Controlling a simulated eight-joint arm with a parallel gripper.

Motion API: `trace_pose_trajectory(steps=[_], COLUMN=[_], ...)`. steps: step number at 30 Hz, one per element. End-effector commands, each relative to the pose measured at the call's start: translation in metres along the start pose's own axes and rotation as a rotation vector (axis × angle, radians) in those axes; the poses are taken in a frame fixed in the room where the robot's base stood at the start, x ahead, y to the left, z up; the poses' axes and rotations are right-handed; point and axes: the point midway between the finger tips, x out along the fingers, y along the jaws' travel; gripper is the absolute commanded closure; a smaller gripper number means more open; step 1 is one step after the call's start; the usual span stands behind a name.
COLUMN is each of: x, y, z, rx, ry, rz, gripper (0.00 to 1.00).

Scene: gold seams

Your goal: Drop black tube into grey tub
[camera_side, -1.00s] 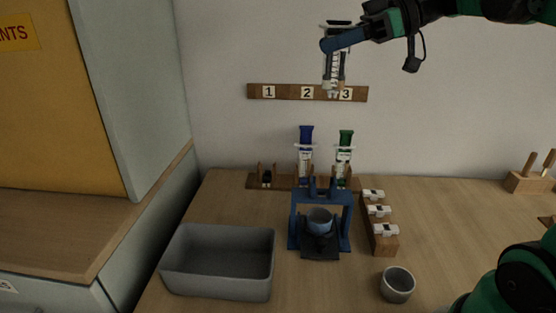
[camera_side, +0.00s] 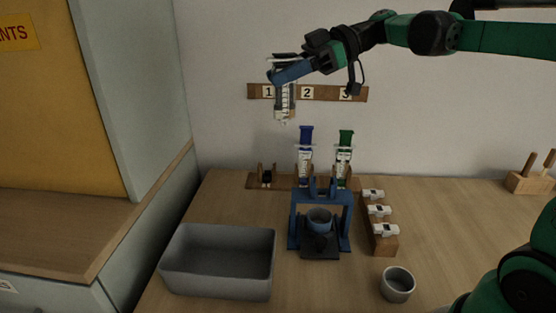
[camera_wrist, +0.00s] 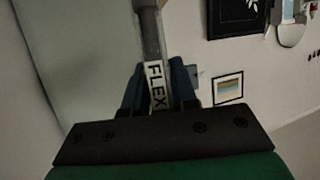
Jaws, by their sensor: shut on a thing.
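The black tube (camera_side: 284,103) is a syringe-like cartridge with a dark top and a pale, marked barrel. My gripper (camera_side: 276,76) is shut on its upper part and holds it near upright, nozzle down, high above the bench in front of the number board. In the wrist view the dark tube (camera_wrist: 150,40) with a FLEX label sits between my blue fingers (camera_wrist: 158,88). The grey tub (camera_side: 217,283) stands on the bench at the lower left, below and left of the gripper. It looks empty.
Blue (camera_side: 305,155) and green (camera_side: 343,160) tubes stand upright in a wooden rack below the gripper. A blue press-like stand (camera_side: 347,218) with a cup is in front. A wooden block (camera_side: 385,245) with white pieces and a grey cup (camera_side: 397,286) are to the right.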

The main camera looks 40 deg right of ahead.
Motion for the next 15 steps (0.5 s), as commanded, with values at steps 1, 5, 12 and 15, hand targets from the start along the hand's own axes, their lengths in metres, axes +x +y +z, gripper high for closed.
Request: trace_pose_trajectory(steps=[1, 5, 12, 15], x=[0.026, 0.081, 0.136, 0.144], y=[-0.003, -0.021, -0.054, -0.06], z=[0.008, 0.03, 0.058, 0.064], rx=[-0.031, -0.098, -0.171, -0.181], ry=[0.0, 0.0, 0.001, 0.002], rz=[-0.074, -0.233, -0.409, -0.434], gripper=[1.0, 1.0, 1.0, 1.0])
